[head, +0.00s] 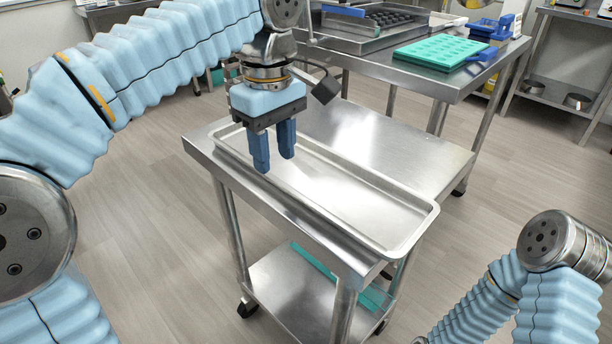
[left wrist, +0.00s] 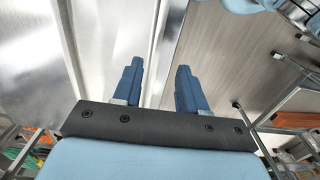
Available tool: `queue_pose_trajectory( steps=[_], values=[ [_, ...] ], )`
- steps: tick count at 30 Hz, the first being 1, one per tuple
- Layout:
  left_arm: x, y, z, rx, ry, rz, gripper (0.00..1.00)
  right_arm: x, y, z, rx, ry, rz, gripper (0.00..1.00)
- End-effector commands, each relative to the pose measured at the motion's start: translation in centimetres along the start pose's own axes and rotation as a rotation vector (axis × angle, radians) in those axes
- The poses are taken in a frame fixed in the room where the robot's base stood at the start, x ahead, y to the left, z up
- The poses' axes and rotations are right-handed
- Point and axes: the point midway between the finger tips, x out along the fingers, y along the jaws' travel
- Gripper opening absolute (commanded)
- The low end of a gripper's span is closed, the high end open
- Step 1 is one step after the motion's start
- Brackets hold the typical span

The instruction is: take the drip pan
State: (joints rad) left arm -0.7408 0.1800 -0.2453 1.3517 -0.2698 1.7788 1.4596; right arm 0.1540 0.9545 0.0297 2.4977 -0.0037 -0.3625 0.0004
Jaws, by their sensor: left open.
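The drip pan (head: 345,192) is a long, shallow, shiny metal tray with a raised rim. It lies flat on the steel cart (head: 400,145), along its near side, and looks empty. My left gripper (head: 274,163) points down over the pan's left end, with its two blue fingers apart and nothing between them. In the left wrist view, the pan (left wrist: 105,40) fills the left side, and the open fingers (left wrist: 158,66) are near its long edge. I cannot tell whether the fingers touch the pan. My right arm shows at the lower right, but its gripper is out of view.
The cart's lower shelf (head: 290,295) holds a teal item (head: 372,298), partly hidden. A steel table (head: 455,80) behind carries a teal mold tray (head: 440,51) and a metal frame (head: 365,30) with a dark mold. The cart top behind the pan is clear.

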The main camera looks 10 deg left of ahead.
Motion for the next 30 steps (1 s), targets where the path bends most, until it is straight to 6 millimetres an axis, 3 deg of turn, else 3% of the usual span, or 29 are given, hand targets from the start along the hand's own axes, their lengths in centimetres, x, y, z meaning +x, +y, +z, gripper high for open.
queue_pose_trajectory(
  steps=[10,19,27,30],
  values=[
    [4.8,0.6,0.1,0.002,-0.001,0.0,0.41,0.9,0.4,0.0,0.001,0.001,0.001,0.43],
    [5.3,0.6,0.1,0.001,-0.001,0.001,0.41,0.9,0.4,0.0,0.002,0.002,0.001,0.43],
    [5.3,0.6,0.1,0.0,-0.001,0.0,0.0,0.9,0.4,0.0,0.002,0.002,0.001,0.43],
    [5.3,0.6,0.1,0.0,-0.001,0.0,0.0,0.9,0.4,0.0,0.002,0.002,0.001,0.43]
  ],
)
